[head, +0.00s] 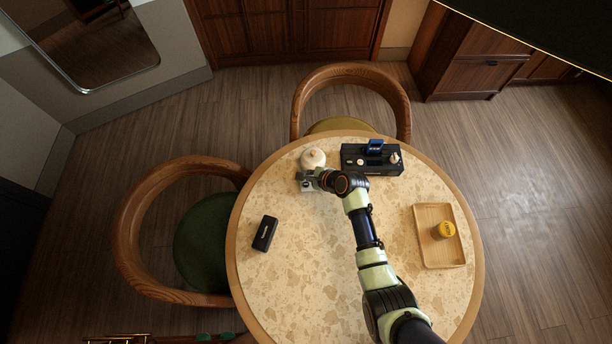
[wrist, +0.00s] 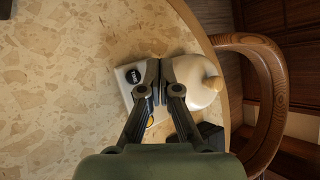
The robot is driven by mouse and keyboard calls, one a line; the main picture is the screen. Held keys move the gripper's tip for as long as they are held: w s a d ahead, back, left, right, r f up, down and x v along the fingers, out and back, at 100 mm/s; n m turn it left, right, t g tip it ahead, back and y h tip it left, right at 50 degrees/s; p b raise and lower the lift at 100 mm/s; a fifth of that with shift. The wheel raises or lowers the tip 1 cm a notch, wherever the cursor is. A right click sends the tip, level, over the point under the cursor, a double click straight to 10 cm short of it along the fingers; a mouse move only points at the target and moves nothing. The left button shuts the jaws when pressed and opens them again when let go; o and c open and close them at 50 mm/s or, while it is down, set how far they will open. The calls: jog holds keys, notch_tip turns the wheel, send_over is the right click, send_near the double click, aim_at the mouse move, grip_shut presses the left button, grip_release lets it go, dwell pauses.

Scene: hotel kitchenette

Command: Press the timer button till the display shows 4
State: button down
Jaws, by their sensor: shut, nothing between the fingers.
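A black unit (head: 355,165) with a raised blue screen (head: 375,146) stands at the back of the round table. It has a round pale knob or button on its left and a beige piece on its right. The screen's figure is too small to read. Contact is unclear.
The white pot also shows in the head view (head: 313,157). A black case (head: 265,233) lies at the left. A wooden tray (head: 428,253) with a yellow-topped item (head: 444,230) is at the right. The table's front left is clear.

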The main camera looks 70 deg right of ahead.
notch_tip(320, 180, up, 4)
jog(key=p, duration=0.6)
send_over(307, 186)
notch_tip(307, 186, down, 7)
jog(key=b, duration=0.8)
jog(key=shift+f+b, duration=0.2)
jog(key=shift+b, duration=0.2)
jog(key=shift+f+b, duration=0.5)
jog(key=shift+f, duration=0.35)
jog(key=shift+f, duration=0.35)
jog(key=shift+f+b, duration=0.3)
jog(key=shift+f, duration=0.05)
dwell(0.5)
jog(key=shift+r+p, duration=0.75)
jog(key=shift+p, duration=0.15)
